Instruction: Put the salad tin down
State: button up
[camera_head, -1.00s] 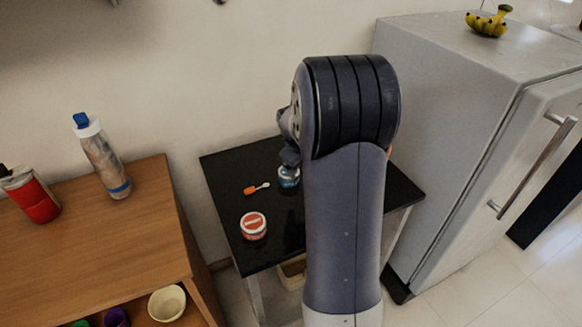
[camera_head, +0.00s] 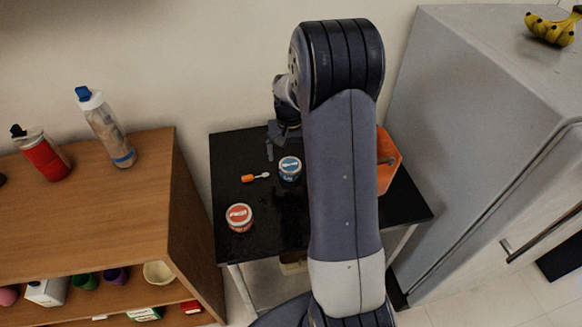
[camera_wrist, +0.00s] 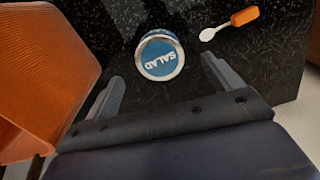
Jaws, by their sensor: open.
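The salad tin (camera_head: 290,168) is a small round tin with a blue lid. It stands upright on the black table (camera_head: 262,222), right of an orange-handled spoon (camera_head: 255,177). In the wrist view the tin (camera_wrist: 160,56) shows the word SALAD on its lid, and the black surface is all around it. My gripper (camera_wrist: 165,85) is open, with its two fingers apart and the tin just beyond the gap between the fingertips. Nothing is held. In the head view my gripper (camera_head: 284,130) is partly hidden behind my arm, behind the tin.
A red-lidded tin (camera_head: 239,217) stands at the table's front left. An orange container (camera_head: 388,162) is at the right, partly behind my arm; it fills the wrist view's left side. A wooden shelf (camera_head: 90,215) with bottles is left, a fridge (camera_head: 470,150) right.

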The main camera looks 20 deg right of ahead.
aim_at(290, 165)
jog(key=shift+s+f+p, duration=0.1)
jog(key=shift+f+p, duration=0.4)
jog(key=shift+f, duration=2.6)
jog(key=shift+c, duration=0.4)
jog(key=c, duration=1.2)
